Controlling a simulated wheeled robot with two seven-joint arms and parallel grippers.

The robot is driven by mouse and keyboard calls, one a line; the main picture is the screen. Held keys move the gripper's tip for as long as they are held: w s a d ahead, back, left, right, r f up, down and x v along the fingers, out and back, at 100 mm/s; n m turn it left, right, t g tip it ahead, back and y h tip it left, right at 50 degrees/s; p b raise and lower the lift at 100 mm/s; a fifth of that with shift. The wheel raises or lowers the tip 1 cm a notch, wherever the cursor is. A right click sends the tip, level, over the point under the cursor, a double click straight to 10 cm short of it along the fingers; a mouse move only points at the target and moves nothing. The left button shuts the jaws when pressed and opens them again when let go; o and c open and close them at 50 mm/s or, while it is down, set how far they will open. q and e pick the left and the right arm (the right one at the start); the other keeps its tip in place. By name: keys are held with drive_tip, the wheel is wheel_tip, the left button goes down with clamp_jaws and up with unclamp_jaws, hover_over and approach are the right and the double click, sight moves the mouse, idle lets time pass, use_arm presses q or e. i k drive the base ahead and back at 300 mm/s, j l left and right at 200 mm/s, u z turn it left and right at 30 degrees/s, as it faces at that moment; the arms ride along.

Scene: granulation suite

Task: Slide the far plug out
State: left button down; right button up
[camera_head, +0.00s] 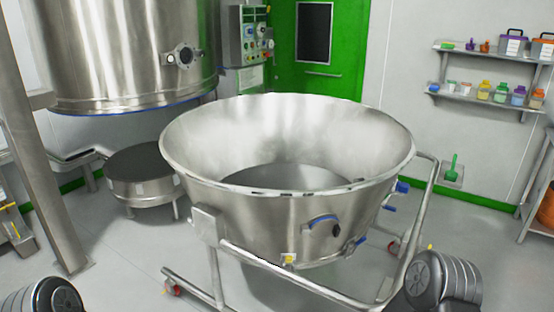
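A large steel bowl (270,205) stands in a tubular wheeled frame (290,283) in the middle. On its near wall is a blue curved handle (322,220) with a small black fitting (336,230) beside it. A small yellow fitting (289,259) sits at the bowl's lower front edge. Blue parts (402,187) stick out at the bowl's right side, partly behind the frame. I cannot tell which of these, if any, is the far plug. Parts of my two arms show at the bottom left and bottom right corners. Neither gripper is in view.
A big steel vessel (120,50) hangs at the upper left, above a low round steel stand (145,180). A control panel (248,40) and a green door (318,50) are behind. Wall shelves (485,98) hold containers at the right. Floor is open around the frame.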

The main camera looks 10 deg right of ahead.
sight(403, 187)
drive_tip(key=k+l+z, duration=0.25)
drive_tip(key=l+z, duration=0.25)
drive_tip(key=k+l+z, duration=0.3)
drive_tip(key=i+l, duration=0.05)
drive_tip(key=i, duration=0.05)
